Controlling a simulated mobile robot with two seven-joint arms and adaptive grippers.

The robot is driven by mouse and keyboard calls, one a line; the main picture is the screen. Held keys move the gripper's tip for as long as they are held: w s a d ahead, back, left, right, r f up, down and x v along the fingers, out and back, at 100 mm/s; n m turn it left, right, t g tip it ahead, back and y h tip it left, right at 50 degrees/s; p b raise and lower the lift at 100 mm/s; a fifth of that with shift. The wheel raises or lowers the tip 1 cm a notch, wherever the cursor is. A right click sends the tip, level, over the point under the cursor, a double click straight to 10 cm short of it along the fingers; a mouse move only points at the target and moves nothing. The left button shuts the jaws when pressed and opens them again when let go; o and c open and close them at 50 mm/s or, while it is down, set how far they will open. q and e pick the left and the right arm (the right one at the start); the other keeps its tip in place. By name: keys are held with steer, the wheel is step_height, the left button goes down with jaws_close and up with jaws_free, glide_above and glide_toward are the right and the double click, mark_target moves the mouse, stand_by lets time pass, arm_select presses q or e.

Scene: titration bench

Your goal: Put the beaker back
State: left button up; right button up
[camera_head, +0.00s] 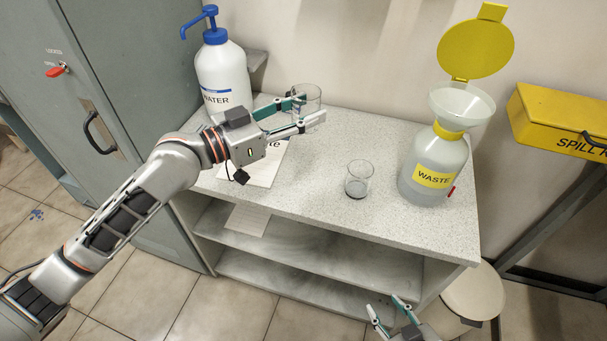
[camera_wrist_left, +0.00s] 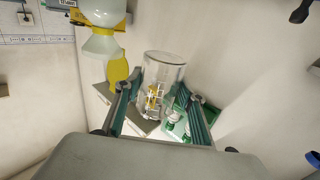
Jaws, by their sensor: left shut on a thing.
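A clear glass beaker (camera_head: 307,93) is between the fingers of my left gripper (camera_head: 311,108), near the back of the bench top (camera_head: 300,195). The left gripper is shut on it; the beaker also shows between the fingers in the left wrist view (camera_wrist_left: 160,80). It looks empty and roughly upright. I cannot tell how far its base is above the bench. A second small glass beaker (camera_head: 359,180) stands on the bench with a little dark content at its bottom. My right gripper (camera_head: 385,303) is open and empty, low in front of the bench.
A white water bottle (camera_head: 221,78) with a blue pump stands at the back left. A waste bottle (camera_head: 433,165) with a funnel (camera_head: 462,106) and raised yellow lid stands at the right. A paper (camera_head: 265,168) lies under my left arm. The front middle bench is clear.

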arm_select(q)
steer(key=b, duration=0.5)
glide_above(303, 182)
step_height(303, 182, down, 13)
steer(key=shift+f, duration=0.15)
step_height(303, 182, down, 4)
steer(key=shift+s+r+b, duration=0.1)
steer(key=shift+b, duration=0.6)
steer(key=shift+f, duration=0.3)
steer(key=shift+r, duration=0.2)
steer(key=shift+f, duration=0.25)
steer(key=o, duration=0.8)
steer(key=shift+f+b, duration=0.15)
steer(key=shift+b, duration=0.2)
steer(key=shift+c, duration=0.2)
steer(key=o, duration=0.4)
arm_select(e)
steer(key=f, duration=0.1)
steer(key=w+f, duration=0.1)
steer(key=shift+w+f+n, duration=0.2)
steer(key=shift+f+n, duration=0.1)
steer(key=shift+f, duration=0.05)
